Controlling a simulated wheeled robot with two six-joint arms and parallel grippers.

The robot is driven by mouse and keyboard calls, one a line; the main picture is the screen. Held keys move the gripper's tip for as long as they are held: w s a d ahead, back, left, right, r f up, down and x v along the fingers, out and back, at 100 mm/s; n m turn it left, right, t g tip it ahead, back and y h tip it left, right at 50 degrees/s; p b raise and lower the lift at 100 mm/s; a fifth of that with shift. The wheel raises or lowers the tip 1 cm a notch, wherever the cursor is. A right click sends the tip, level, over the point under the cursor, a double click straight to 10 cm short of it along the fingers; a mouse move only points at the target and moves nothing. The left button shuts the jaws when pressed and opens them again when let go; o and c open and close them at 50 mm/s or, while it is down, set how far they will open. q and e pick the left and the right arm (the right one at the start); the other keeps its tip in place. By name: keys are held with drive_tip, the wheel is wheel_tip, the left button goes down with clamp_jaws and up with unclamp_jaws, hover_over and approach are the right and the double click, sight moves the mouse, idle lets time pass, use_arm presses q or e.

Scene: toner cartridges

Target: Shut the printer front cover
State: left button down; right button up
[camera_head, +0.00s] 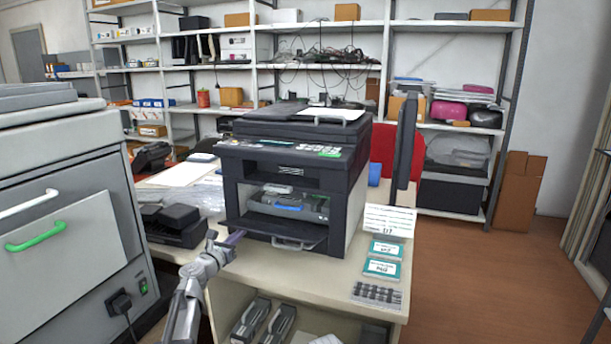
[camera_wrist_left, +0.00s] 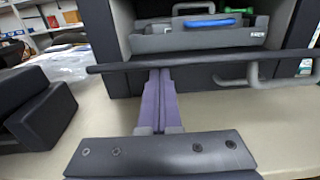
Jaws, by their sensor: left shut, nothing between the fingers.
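The dark printer (camera_head: 330,160) stands on the table. Its front cover (camera_head: 280,230) is folded down and open, roughly level, with a grey loop handle (camera_head: 298,244) on its front edge. In the left wrist view the cover (camera_wrist_left: 130,65) shows as a dark bar across the picture. My left gripper (camera_head: 236,237) is shut and empty at the cover's left front part. In the left wrist view its fingers (camera_wrist_left: 160,75) reach up to the bar's underside; the bar seems to hide their very tips, and I cannot tell whether they touch. My right gripper is not in view.
A grey cartridge (camera_head: 290,204) with a blue grip sits inside the printer opening. A black device (camera_head: 175,224) stands left of the printer. Labelled cards (camera_head: 383,260) lie to the right. A large grey machine (camera_head: 60,200) stands at far left.

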sight(244, 224)
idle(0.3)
use_arm(q)
drive_tip(key=shift+w+d+r+p, duration=0.1)
drive_tip(key=shift+w+r+p, duration=0.2)
drive_tip(key=shift+r+p, duration=0.4)
drive_tip(key=shift+w+d+r+p, duration=0.1)
drive_tip(key=shift+w+r+p, duration=0.2)
drive_tip(key=shift+r+p, duration=0.35)
drive_tip(key=shift+w+d+r+p, duration=0.2)
drive_tip(key=shift+w+r+p, duration=0.25)
drive_tip(key=shift+r+p, duration=0.1)
drive_tip(key=shift+w+d+r+p, duration=0.15)
drive_tip(key=shift+w+r+p, duration=0.3)
drive_tip(key=shift+r+p, duration=0.05)
drive_tip(key=shift+w, duration=0.1)
